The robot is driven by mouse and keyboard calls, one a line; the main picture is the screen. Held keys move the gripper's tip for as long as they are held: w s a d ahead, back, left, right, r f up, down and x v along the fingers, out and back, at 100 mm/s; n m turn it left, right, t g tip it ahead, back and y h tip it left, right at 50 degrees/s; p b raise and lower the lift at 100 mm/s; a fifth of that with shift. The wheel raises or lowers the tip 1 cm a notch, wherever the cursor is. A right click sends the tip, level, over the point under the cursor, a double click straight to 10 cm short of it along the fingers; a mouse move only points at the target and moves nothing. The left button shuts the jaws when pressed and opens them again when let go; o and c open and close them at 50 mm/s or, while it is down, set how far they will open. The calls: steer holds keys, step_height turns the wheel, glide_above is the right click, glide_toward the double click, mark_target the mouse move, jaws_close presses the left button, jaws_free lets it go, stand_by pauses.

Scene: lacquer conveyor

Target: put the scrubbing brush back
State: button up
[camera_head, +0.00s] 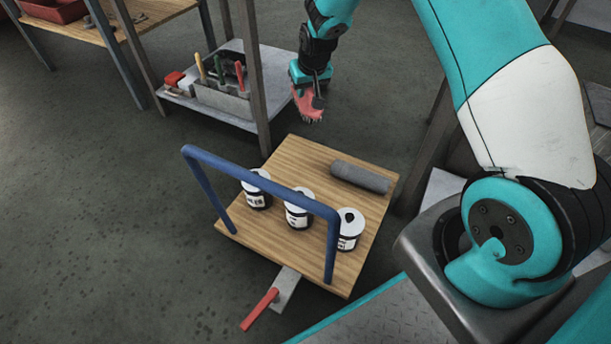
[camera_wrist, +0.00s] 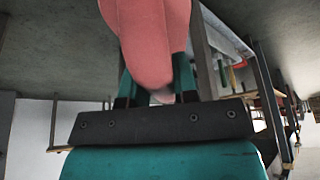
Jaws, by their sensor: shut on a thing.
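The scrubbing brush (camera_head: 306,105) is pink-red with pale bristles along its lower side. My gripper (camera_head: 318,92) is shut on it and holds it in the air, beyond the far edge of the wooden cart top. In the wrist view the brush's smooth pink body (camera_wrist: 150,45) rises between the two fingers and fills the top middle. The fingers hide part of it in the head view. I cannot tell which place belongs to the brush.
A wooden-topped cart (camera_head: 305,158) with a blue handle (camera_head: 262,178) carries three labelled cans (camera_head: 299,208) and a grey roll (camera_head: 360,176). A low grey shelf (camera_head: 262,108) holds a caddy (camera_head: 222,101) of coloured-handled tools. A red tray (camera_head: 55,10) sits on a bench. Floor at left is clear.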

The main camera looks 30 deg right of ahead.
mark_target(305, 100)
steer(key=shift+m, duration=0.3)
steer(key=b+x, duration=0.2)
steer(key=x, duration=0.1)
steer(key=w+d+b+x, duration=0.1)
steer(key=x, duration=0.2)
steer(key=b+x, duration=0.2)
steer(key=x, duration=0.1)
steer(key=shift+w+d+r+b, duration=0.15)
steer(key=shift+w+d+b, duration=0.05)
steer(key=shift+d+b, duration=0.1)
step_height(305, 100, down, 20)
steer(key=b, duration=1)
steer(key=shift+w+r+b, duration=0.1)
steer(key=shift+b, duration=0.3)
steer(key=o, duration=1)
steer(key=shift+c, duration=0.2)
